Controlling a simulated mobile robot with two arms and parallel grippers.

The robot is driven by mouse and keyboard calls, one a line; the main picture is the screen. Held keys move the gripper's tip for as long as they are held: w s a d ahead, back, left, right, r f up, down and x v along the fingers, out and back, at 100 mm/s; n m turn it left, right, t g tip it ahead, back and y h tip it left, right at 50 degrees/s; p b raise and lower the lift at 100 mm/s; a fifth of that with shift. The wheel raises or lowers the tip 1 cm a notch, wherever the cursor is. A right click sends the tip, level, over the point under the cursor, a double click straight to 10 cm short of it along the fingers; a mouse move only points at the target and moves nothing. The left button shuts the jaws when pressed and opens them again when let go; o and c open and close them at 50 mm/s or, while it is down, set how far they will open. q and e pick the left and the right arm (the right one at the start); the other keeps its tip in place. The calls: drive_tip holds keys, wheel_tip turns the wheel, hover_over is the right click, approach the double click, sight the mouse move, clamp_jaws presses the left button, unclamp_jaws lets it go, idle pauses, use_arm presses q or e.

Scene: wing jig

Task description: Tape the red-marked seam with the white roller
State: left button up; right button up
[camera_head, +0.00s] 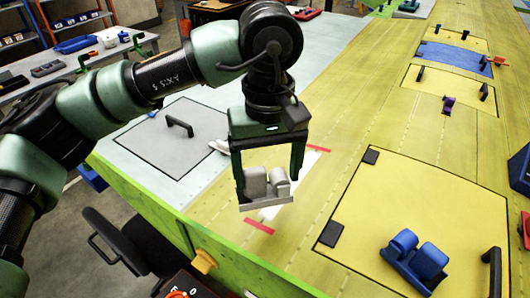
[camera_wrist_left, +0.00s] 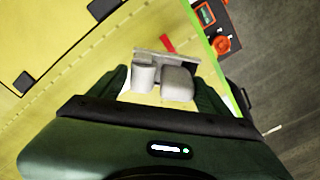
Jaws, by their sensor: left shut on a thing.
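My left gripper (camera_head: 267,176) is shut on the white roller (camera_head: 266,188), a pale tool with two rounded drums on a flat base. The roller also shows between the fingers in the left wrist view (camera_wrist_left: 163,82). It is over the seam, between a near red mark (camera_head: 259,226) and a far red mark (camera_head: 318,149) on the yellow-green wing skin. A white strip (camera_head: 306,166) runs between the marks, partly hidden by the gripper and roller. I cannot tell whether the roller touches the surface. One red mark shows just beyond the roller in the left wrist view (camera_wrist_left: 167,43). My right gripper is not seen.
A similar blue roller (camera_head: 418,258) rests on the yellow panel (camera_head: 395,200) at right. A black handle (camera_head: 180,126) stands up from the grey panel (camera_head: 165,150) at left. A dark chair (camera_head: 125,240) is below the wing's green edge.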

use_arm(q)
drive_tip(key=shift+r, duration=0.85)
drive_tip(key=shift+r+p, duration=0.15)
drive_tip(key=shift+p, duration=0.15)
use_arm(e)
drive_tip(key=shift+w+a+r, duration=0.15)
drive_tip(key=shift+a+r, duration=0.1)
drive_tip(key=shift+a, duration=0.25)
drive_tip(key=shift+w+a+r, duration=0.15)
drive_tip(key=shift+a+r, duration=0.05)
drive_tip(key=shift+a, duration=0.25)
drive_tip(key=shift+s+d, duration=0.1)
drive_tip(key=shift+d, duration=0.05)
